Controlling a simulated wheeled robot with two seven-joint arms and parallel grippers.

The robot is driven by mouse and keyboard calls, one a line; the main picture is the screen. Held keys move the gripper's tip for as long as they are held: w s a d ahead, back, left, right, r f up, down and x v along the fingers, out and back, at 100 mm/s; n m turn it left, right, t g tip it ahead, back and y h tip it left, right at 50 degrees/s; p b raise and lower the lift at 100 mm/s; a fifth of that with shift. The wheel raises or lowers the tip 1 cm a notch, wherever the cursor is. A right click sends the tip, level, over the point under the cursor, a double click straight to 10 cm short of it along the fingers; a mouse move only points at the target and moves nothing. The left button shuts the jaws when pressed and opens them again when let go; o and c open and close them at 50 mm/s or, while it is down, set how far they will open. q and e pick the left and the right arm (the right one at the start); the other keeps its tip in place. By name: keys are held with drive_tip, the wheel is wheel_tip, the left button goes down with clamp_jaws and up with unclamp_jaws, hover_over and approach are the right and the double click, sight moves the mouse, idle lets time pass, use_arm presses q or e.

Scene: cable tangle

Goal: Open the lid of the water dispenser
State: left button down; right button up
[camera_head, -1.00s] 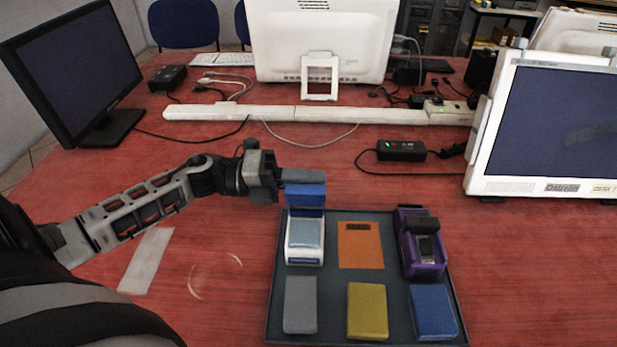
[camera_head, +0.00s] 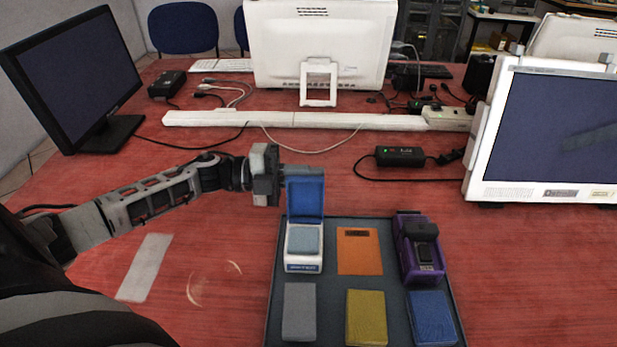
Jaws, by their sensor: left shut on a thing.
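The water dispenser is most likely the small white box (camera_head: 303,262) with a pale blue inner face, at the back left of a dark tray (camera_head: 341,303). Its blue lid (camera_head: 305,197) stands raised upright at the back of the box. My left gripper (camera_head: 298,172) reaches in from the left and is shut at the lid's top edge. The fingertips partly hide that edge. My right gripper is not in view.
The tray also holds an orange card (camera_head: 359,251), a purple device (camera_head: 420,250), and grey (camera_head: 299,312), yellow (camera_head: 366,317) and blue (camera_head: 433,318) blocks. A black adapter (camera_head: 400,156) lies behind. Monitors stand left (camera_head: 75,75) and right (camera_head: 550,130).

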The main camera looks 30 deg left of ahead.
use_arm(q)
drive_tip(key=shift+w+a+f, duration=0.25)
drive_tip(key=shift+w+f, duration=0.05)
idle(0.4)
drive_tip(key=c, duration=1.5)
unclamp_jaws()
drive_tip(key=shift+c, duration=0.2)
drive_tip(key=shift+a, duration=0.1)
drive_tip(key=b+v, duration=0.1)
drive_tip(key=v, duration=1.4)
drive_tip(key=shift+s+a, duration=0.25)
drive_tip(key=shift+s, duration=0.1)
